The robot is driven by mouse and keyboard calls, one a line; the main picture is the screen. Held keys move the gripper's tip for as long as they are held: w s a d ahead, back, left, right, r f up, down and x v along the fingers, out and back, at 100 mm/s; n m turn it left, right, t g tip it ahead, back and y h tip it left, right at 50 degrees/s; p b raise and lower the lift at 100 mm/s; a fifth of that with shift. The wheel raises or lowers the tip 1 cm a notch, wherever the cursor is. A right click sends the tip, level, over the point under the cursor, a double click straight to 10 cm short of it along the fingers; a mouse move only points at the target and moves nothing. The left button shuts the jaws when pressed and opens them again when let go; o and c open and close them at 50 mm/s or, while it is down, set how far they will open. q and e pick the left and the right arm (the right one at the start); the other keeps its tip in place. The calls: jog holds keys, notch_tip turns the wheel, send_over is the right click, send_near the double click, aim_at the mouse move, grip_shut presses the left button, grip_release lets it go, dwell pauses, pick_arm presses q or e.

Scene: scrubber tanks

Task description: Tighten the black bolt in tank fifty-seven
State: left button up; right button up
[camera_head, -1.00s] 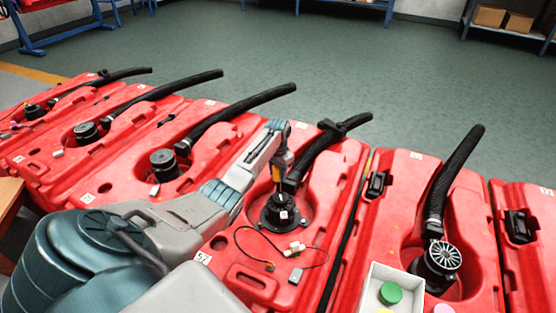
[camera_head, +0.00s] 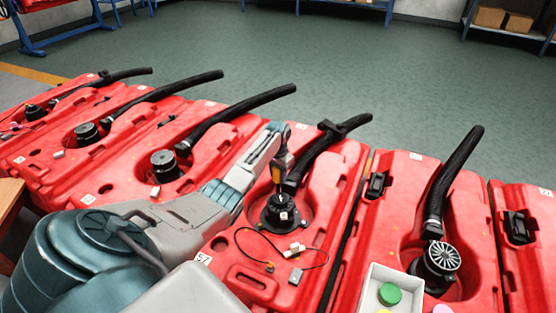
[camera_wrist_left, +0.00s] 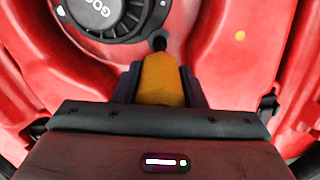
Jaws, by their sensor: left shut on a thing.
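Tank fifty-seven (camera_head: 237,262) is the red tank in the middle of the head view, with a white "57" label at its near left corner. A black round pump unit (camera_head: 284,213) sits in its recess; it also shows in the left wrist view (camera_wrist_left: 100,14). My left gripper (camera_head: 281,165) is shut on a yellow-orange tool (camera_wrist_left: 162,80) and points down over the unit. A small dark round piece (camera_wrist_left: 159,43) shows at the tool's tip, beside the unit's rim. I cannot tell whether it is the black bolt or the tool's end. My right gripper is not in view.
A black hose (camera_head: 325,150) rises just behind the gripper. A loose cable (camera_head: 318,262) with small connectors lies on the tank's near part. A white box (camera_head: 374,298) with a green cap (camera_head: 389,294) stands at the front right. More red tanks line both sides.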

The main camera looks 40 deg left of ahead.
pick_arm(q)
jog(key=shift+s+f, duration=0.1)
jog(key=shift+f, duration=0.15)
dwell(1.0)
jog(key=shift+r+p, duration=0.75)
jog(key=shift+p, duration=0.4)
notch_tip(320, 180, up, 4)
jog(key=p, duration=0.4)
jog(key=shift+f, duration=0.25)
